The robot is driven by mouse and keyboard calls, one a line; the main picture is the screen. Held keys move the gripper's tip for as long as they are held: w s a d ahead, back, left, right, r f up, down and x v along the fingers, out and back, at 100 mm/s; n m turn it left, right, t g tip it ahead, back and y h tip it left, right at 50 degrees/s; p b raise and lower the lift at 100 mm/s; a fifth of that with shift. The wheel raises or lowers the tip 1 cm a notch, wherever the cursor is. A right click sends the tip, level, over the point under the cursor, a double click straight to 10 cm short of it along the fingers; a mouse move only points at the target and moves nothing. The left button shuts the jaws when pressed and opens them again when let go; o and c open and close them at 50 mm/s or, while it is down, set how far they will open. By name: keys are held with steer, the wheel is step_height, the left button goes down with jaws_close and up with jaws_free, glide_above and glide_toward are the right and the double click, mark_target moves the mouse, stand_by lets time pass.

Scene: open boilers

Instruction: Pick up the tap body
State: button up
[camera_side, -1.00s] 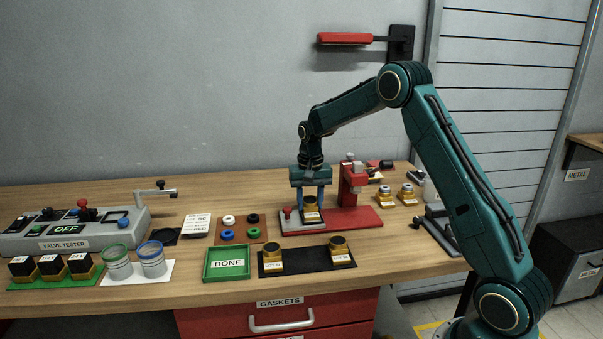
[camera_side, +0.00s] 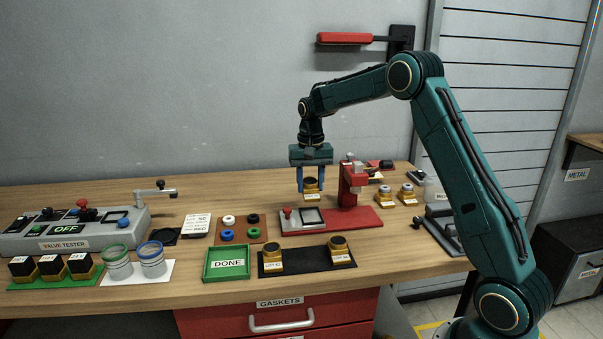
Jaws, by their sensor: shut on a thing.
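Two similar tap bodies stand on the black mat (camera_side: 305,264) in front, one at the left (camera_side: 272,254) and one at the right (camera_side: 339,249). The label on the held body is too small to read.
The red press column (camera_side: 353,185) stands close to the right of my gripper. A green DONE tray (camera_side: 227,250), a brown gasket mat (camera_side: 240,240) and a grey valve tester (camera_side: 75,232) lie to the left. Two brass parts (camera_side: 395,196) stand at the right.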

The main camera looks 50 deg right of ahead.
mark_target(310, 184)
step_height(310, 184, up, 14)
steer(key=shift+r, duration=0.15)
stand_by(0.3)
stand_by(0.5)
steer(key=shift+g+y, duration=0.6)
steer(key=f, duration=1.3)
steer(key=shift+s+a+f, duration=0.25)
steer(key=shift+f, duration=0.1)
steer(key=shift+f, duration=2.05)
steer(key=shift+f, duration=1.35)
